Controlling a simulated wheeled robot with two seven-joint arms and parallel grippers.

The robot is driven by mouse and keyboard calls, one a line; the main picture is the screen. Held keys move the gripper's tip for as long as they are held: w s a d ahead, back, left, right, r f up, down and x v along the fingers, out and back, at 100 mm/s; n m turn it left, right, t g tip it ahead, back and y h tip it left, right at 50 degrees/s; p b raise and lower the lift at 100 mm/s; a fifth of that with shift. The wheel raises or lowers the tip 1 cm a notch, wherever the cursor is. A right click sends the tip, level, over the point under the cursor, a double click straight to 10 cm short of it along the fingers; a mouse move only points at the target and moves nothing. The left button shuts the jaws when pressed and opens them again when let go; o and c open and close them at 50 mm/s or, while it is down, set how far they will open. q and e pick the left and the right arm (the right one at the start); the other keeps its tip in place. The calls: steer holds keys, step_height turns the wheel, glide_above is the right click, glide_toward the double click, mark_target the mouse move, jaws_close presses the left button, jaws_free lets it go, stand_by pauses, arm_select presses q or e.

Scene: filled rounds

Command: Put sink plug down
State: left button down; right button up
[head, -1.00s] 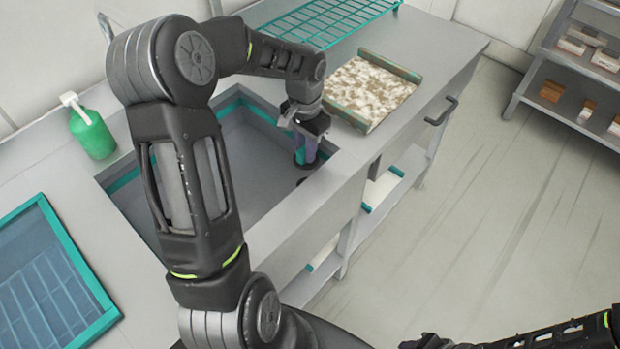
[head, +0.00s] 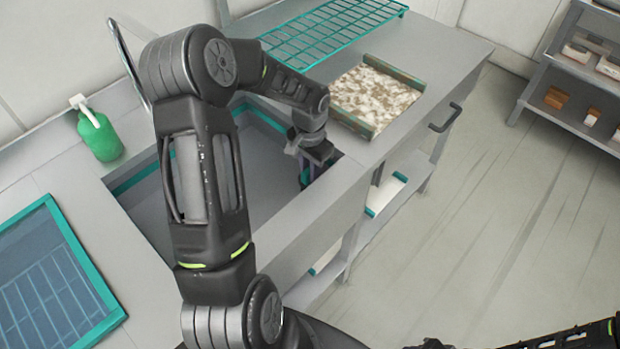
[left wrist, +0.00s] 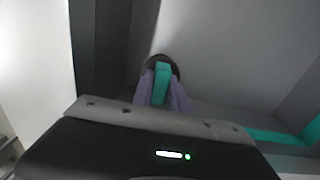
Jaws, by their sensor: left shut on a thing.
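My left gripper (head: 306,177) reaches down into the right end of the sink (head: 150,200). In the left wrist view its purple fingers (left wrist: 162,92) are shut on the upright teal handle of the sink plug (left wrist: 161,84). The plug's dark round base (left wrist: 158,60) shows just beyond the fingertips, over the grey sink floor. I cannot tell whether the base touches the floor. In the head view the plug is hidden by the gripper and the sink's front edge. My right gripper is out of view; only part of that arm shows at bottom right.
A green soap bottle (head: 99,136) stands left of the sink. A speckled board with teal edges (head: 376,92) lies right of it. A teal wire rack (head: 330,30) is behind, and a teal-framed basin (head: 50,275) at left. The counter's front edge is close to my arm.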

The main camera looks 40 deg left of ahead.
arm_select(q)
step_height(320, 180, down, 3)
steer(key=shift+r, duration=0.1)
steer(key=shift+f+p, duration=0.3)
steer(key=shift+f, duration=0.2)
steer(key=shift+f, duration=0.1)
steer(key=c, duration=1.3)
jaws_free()
